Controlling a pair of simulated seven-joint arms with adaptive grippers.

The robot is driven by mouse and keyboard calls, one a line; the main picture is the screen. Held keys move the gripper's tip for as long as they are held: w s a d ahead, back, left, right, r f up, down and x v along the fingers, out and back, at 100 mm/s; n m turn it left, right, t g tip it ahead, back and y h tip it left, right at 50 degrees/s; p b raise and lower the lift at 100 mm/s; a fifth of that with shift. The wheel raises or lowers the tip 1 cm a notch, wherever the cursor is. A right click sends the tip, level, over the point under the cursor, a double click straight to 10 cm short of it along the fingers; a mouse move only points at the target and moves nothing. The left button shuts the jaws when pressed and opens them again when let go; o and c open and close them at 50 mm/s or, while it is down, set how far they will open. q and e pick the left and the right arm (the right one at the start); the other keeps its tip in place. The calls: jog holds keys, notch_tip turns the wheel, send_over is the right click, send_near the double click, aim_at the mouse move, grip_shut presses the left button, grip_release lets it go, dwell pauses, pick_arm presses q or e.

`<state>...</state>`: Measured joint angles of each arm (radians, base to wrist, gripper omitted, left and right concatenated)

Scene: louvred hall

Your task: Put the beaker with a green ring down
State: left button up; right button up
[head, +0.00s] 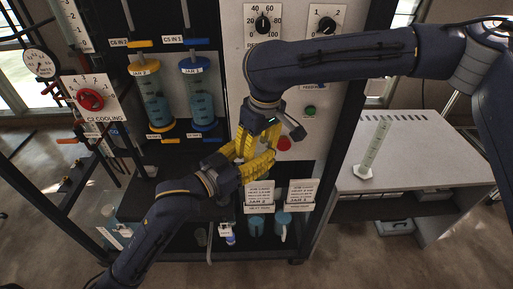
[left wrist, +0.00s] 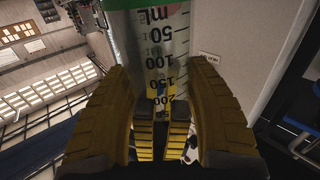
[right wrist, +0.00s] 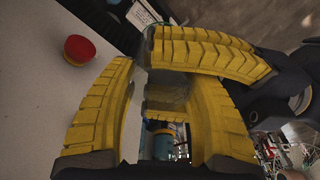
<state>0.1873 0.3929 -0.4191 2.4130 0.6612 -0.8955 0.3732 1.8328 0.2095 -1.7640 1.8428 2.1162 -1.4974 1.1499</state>
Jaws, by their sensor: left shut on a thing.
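The clear beaker (left wrist: 160,50) fills the upper middle of the left wrist view, with black ml marks and a green band at the top edge. My left gripper (head: 240,160) is shut on it; its yellow fingers also show in the left wrist view (left wrist: 160,125). My right gripper (head: 262,140) is close against the left one, so the beaker is mostly hidden in the head view. In the right wrist view, my right gripper's fingers (right wrist: 160,125) stand apart around clear glass (right wrist: 165,90), with my left gripper's fingers crossing beyond. Contact there cannot be told.
A panel with dials, a green button (head: 310,111) and a red button (head: 283,143) stands behind. Blue-filled jars (head: 256,225) sit below behind label cards (head: 259,195). A measuring cylinder (head: 373,150) stands on the right bench (head: 425,155). Two blue columns (head: 199,95) stand left.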

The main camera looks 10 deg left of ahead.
jog(key=shift+s+a, duration=0.1)
jog(key=shift+c, duration=1.1)
pick_arm(q)
jog(key=o, duration=1.3)
pick_arm(e)
jog(key=shift+c, duration=1.3)
